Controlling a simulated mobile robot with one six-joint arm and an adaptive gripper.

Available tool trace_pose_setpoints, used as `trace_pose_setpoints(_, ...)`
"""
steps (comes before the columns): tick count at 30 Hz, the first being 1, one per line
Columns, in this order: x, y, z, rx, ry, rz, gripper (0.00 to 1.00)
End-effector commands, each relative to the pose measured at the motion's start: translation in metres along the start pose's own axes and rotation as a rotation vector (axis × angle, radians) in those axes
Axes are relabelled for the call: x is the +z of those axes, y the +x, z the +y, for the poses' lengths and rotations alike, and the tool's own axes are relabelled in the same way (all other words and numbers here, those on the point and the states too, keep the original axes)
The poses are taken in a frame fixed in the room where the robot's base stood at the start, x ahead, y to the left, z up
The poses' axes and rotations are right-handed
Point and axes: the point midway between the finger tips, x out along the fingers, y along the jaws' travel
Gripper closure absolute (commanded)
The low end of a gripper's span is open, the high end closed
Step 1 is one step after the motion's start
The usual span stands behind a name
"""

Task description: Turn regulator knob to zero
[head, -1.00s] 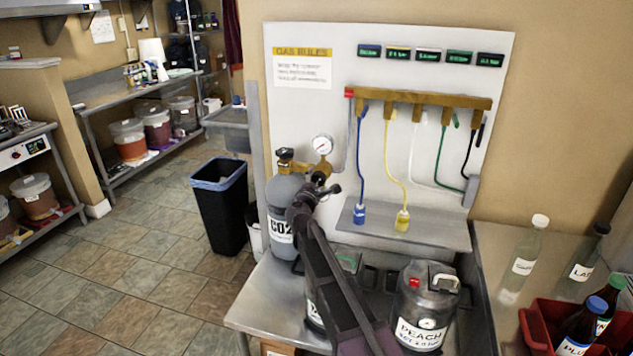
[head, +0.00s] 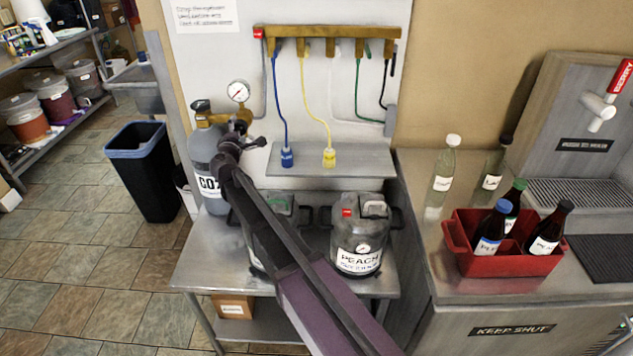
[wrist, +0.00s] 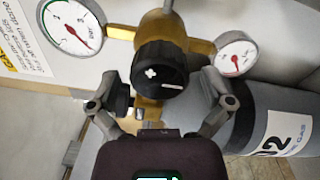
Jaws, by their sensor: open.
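The regulator knob (wrist: 160,68) is round and black with white marks on its face. It sits on the brass regulator body (wrist: 153,28) in the wrist view. My gripper (wrist: 166,90) is open, with one finger to the left of the knob and one to the right; I cannot tell whether either touches it. In the head view my gripper (head: 246,142) is at the regulator beside the grey CO2 cylinder (head: 206,150) and hides the knob. A larger gauge (wrist: 74,26) is left of the knob and a smaller gauge (wrist: 236,57) is right.
The brass manifold (head: 330,46) with coloured hoses hangs on the white panel. A Peach keg (head: 357,238) stands on the steel table (head: 200,265) right of my arm. A red crate (head: 510,262) holds bottles on the right counter. A black bin (head: 148,180) stands left.

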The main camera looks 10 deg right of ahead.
Motion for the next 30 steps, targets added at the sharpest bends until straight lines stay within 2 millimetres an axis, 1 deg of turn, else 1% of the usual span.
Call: trace_pose_setpoints(30, 0.0000, 0.0000, 0.0015, -0.004, 0.673, -0.021, 0.00)
